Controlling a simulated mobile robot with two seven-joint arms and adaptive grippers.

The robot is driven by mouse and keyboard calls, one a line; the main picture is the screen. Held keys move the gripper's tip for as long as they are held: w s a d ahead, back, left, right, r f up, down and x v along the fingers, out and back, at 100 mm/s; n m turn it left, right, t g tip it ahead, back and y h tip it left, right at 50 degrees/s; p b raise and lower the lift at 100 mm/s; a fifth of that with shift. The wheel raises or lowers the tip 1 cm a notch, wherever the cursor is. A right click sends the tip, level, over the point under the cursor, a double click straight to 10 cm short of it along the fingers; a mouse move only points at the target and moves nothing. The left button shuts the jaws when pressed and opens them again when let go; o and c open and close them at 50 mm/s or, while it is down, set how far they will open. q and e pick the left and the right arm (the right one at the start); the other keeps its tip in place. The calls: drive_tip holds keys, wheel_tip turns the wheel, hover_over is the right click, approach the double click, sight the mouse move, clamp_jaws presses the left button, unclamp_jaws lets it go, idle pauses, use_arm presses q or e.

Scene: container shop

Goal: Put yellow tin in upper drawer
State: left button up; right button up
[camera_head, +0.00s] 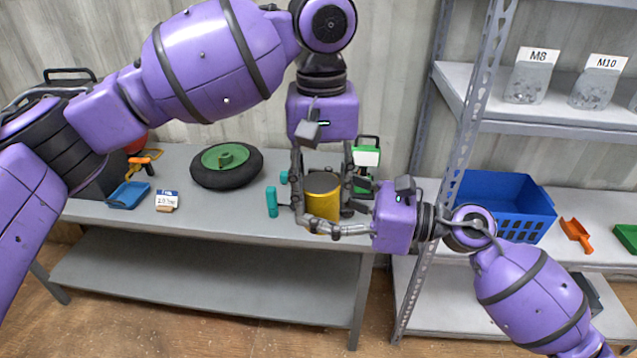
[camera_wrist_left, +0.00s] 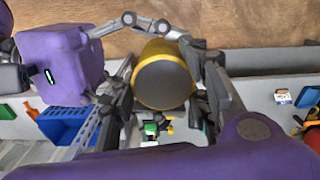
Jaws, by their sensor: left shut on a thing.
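The yellow tin (camera_head: 322,206) has a dark grey top and looks upright at the front edge of the grey bench. Its round grey top also shows in the left wrist view (camera_wrist_left: 163,82). My left gripper (camera_head: 323,195) comes down from above and is shut on the tin, one finger on each side. My right gripper (camera_head: 335,220) reaches in from the right, with one finger across the tin's front. Its other finger is largely hidden, so its opening and any contact are unclear. Whether the tin touches the bench is unclear. No drawer is in view.
A wheel (camera_head: 227,165), a blue scoop (camera_head: 128,195) and a teal cylinder (camera_head: 272,202) are on the bench. A green-and-white item (camera_head: 366,157) is behind the grippers. A metal rack post (camera_head: 465,140) and a blue crate (camera_head: 505,205) stand to the right.

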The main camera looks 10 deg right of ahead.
use_arm(q)
drive_tip(key=shift+w+a+f, duration=0.15)
use_arm(e)
drive_tip(key=shift+r, duration=0.3)
